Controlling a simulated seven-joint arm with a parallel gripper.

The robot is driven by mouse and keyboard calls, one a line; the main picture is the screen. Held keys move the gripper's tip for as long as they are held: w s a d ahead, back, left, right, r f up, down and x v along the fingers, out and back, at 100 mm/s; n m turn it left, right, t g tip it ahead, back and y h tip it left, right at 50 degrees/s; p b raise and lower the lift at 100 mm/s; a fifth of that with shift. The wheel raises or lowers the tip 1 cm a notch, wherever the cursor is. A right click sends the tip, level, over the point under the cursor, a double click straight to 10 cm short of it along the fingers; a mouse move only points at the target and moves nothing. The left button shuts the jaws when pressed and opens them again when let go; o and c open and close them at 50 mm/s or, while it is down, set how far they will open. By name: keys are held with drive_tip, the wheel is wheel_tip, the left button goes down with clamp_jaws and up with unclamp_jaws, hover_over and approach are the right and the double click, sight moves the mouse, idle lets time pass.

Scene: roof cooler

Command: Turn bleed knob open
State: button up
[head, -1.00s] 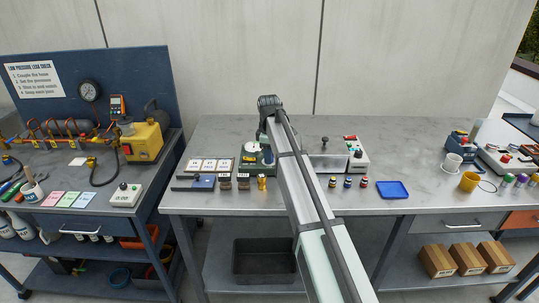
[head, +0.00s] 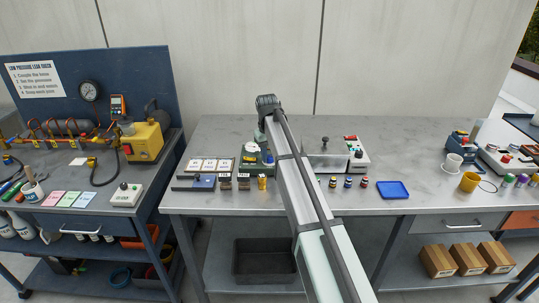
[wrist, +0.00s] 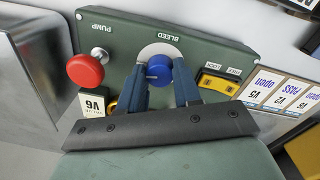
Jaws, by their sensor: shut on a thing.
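The blue bleed knob (wrist: 159,68) sits on a white disc under the word BLEED on a green panel (wrist: 210,38) in the wrist view. My gripper (wrist: 160,76) has one finger on each side of the knob and is shut on it. The knob's lower part is hidden between the fingers. In the head view the green unit (head: 247,158) stands on the bench, partly hidden behind my arm. My gripper is mostly hidden there too.
A red PUMP button (wrist: 85,70) is left of the knob in the wrist view. The blue tray (head: 393,190) is on the bench's right.

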drive_tip(key=shift+m, duration=1.6)
drive_tip(key=o, duration=1.1)
drive_tip(key=shift+c, duration=0.2)
drive_tip(key=shift+r, duration=0.1)
wheel_tip(320, 180, up, 14)
drive_tip(key=shift+a+f, duration=0.2)
drive_tip(key=shift+a, duration=0.1)
